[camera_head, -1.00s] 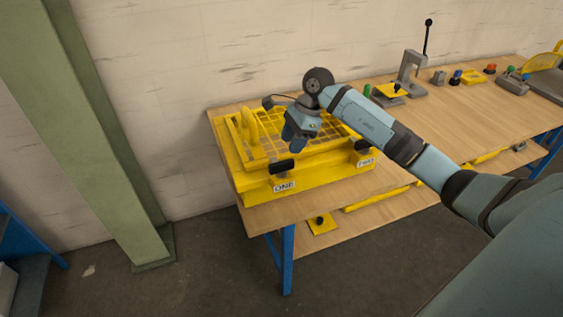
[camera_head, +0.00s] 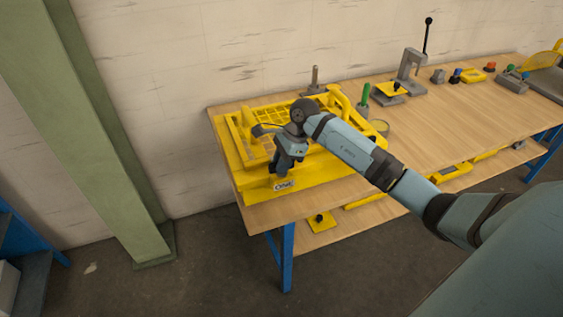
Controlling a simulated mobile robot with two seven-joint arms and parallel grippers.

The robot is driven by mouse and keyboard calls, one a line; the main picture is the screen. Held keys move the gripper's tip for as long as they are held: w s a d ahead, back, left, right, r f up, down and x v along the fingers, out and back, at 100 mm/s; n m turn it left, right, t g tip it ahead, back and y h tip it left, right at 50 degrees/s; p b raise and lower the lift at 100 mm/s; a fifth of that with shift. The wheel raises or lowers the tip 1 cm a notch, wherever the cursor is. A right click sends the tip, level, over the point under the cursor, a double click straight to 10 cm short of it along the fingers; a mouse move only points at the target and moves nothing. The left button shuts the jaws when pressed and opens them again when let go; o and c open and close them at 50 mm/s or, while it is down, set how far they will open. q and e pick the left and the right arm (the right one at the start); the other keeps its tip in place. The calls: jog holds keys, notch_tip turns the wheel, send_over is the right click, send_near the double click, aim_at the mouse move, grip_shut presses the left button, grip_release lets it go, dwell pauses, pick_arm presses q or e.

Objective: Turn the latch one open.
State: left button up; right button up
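A yellow guard box (camera_head: 237,163) with a mesh top sits at the near left end of the wooden bench. A white label reading "ONE" (camera_head: 284,185) shows on its front face. My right gripper (camera_head: 282,172) is just above this label, at the place of latch one, and covers the latch. I cannot tell whether its fingers touch the latch or are open or shut. My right forearm hides latch two and its label. My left gripper is not in view.
The wooden bench (camera_head: 430,125) runs to the right, with a grey lever press (camera_head: 410,72), a green-handled tool (camera_head: 365,93) and small coloured parts behind my arm. A green column (camera_head: 85,130) stands at the left. A lower shelf holds yellow parts.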

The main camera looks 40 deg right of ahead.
jog(key=shift+m, duration=0.3)
grip_shut()
jog(key=shift+f+m+b, duration=0.1)
jog(key=shift+m+b, duration=0.2)
jog(key=shift+b, duration=0.1)
jog(key=shift+m+t+h+b, duration=0.3)
jog(key=shift+m+t+b, duration=0.25)
jog(key=shift+m, duration=0.55)
jog(key=m+t, duration=0.1)
jog(key=m, duration=0.1)
jog(key=m+t+h+b, duration=0.1)
jog(key=m, duration=0.2)
jog(key=m+h+b, duration=0.1)
jog(key=m, duration=0.3)
jog(key=shift+h, duration=0.3)
jog(key=m+h+b, duration=0.1)
jog(key=m, duration=0.1)
jog(key=shift+m+t, duration=0.25)
jog(key=shift+m, duration=0.05)
jog(key=shift+m+h+b, duration=0.5)
jog(key=shift+m+b, duration=0.15)
jog(key=shift+m, duration=0.85)
